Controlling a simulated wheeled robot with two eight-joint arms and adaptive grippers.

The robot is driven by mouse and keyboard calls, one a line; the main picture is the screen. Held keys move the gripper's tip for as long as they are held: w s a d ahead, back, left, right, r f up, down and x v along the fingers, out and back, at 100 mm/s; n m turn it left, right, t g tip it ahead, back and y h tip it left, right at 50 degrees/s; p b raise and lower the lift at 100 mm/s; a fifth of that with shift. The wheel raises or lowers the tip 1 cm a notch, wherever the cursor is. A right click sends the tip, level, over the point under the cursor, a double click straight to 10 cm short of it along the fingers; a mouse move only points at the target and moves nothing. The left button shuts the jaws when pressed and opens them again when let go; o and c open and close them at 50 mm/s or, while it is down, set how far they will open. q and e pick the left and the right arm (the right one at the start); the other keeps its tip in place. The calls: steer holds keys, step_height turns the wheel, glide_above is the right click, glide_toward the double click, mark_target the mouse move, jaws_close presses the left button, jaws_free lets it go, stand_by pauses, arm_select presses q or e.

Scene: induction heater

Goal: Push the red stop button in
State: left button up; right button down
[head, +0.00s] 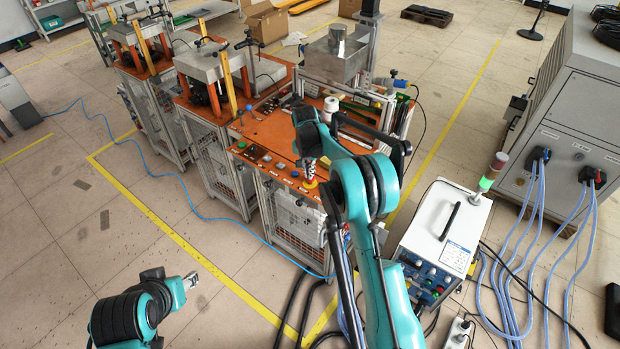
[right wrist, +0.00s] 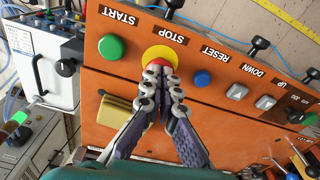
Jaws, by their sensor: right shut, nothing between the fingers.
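The red stop button (right wrist: 160,60) sits in a yellow ring on the orange panel, under the STOP label, in the right wrist view. My right gripper (right wrist: 166,74) is shut and empty. Its fingertips are at the button and cover part of it; I cannot tell how far the button is pressed in. In the head view the yellow ring (head: 310,184) shows at the front edge of the orange table, just below my right gripper (head: 309,172). My left gripper (head: 192,280) is low at the left, away from the table, and its finger gap is unclear.
A green START button (right wrist: 111,47) and a blue RESET button (right wrist: 202,79) flank the stop button. A yellow block (right wrist: 118,115) is on the panel below. The white heater box (head: 440,225) stands right of the table, with cables on the floor.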

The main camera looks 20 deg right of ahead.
steer(key=shift+f, duration=0.15)
steer(key=shift+s+a+r, duration=0.25)
steer(key=shift+s+a, duration=0.3)
steer(key=shift+s, duration=0.05)
steer(key=shift+s+a+r, duration=0.25)
steer(key=shift+s+a, duration=0.3)
steer(key=shift+w+d, duration=0.1)
step_height(320, 180, up, 12)
steer(key=s, duration=0.1)
steer(key=shift+a, duration=0.45)
